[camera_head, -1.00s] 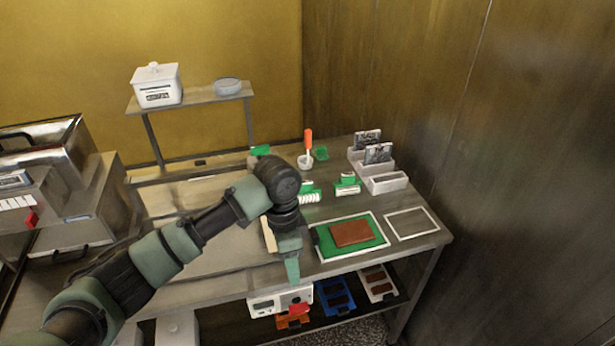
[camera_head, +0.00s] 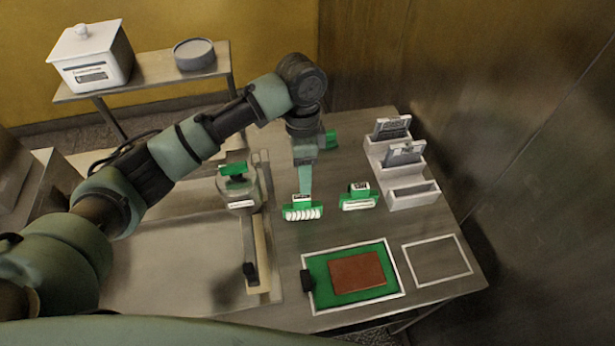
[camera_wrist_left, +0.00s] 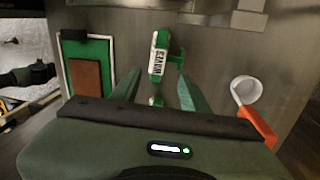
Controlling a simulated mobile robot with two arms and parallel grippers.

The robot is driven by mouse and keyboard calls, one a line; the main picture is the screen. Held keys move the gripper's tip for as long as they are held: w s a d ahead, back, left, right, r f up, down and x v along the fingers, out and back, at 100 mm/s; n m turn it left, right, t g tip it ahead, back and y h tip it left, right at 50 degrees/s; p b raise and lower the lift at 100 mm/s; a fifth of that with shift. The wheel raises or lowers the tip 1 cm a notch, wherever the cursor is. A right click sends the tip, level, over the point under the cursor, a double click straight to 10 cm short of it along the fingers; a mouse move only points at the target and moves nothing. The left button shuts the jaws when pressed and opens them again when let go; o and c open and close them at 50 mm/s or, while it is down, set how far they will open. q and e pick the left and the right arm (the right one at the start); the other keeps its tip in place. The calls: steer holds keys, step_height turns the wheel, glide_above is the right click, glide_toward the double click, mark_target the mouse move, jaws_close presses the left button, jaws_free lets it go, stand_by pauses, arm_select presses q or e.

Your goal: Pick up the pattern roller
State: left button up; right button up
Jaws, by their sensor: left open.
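Two green-and-white rollers stand side by side on the table. The left roller (camera_head: 303,212) has a ridged white face; the right roller (camera_head: 359,198) shows a pale label. My left gripper (camera_head: 305,190) points down at the left roller and overlaps its handle; contact cannot be told. In the left wrist view, the open gripper (camera_wrist_left: 160,80) has a roller labelled WAVES (camera_wrist_left: 160,55) ahead of and between its fingers. Part of another green-and-white piece shows lower between the fingers. Nothing is visibly held.
A green mat (camera_head: 318,268) with a brown slab (camera_head: 357,276) lies in front of the rollers. A white stepped holder (camera_head: 412,195) stands to the right. A clear jar with a green top (camera_head: 236,190) stands left.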

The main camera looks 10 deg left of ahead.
mark_target(302, 197)
arm_select(q)
steer(key=shift+s+f+p, duration=0.25)
steer(key=shift+s+f, duration=0.05)
steer(key=shift+f, duration=0.2)
steer(key=shift+s+f+p, duration=0.2)
steer(key=shift+s+f, duration=0.05)
steer(key=shift+f, duration=0.25)
steer(key=shift+s+f+p, duration=0.15)
steer(key=shift+f+p, duration=0.15)
steer(key=shift+f, duration=0.05)
steer(key=f, duration=0.2)
steer(key=f+p, duration=0.1)
steer(key=f, duration=0.1)
steer(key=shift+a+p, duration=0.2)
steer(key=shift+p, duration=0.1)
steer(key=shift+f, duration=0.4)
steer(key=shift+s, duration=0.1)
arm_select(e)
steer(key=s+r, duration=0.2)
steer(key=r, duration=0.1)
steer(key=shift+s+a, duration=0.15)
steer(key=shift+s, duration=0.05)
arm_select(q)
jaws_close()
arm_select(e)
steer(key=shift+s, duration=0.4)
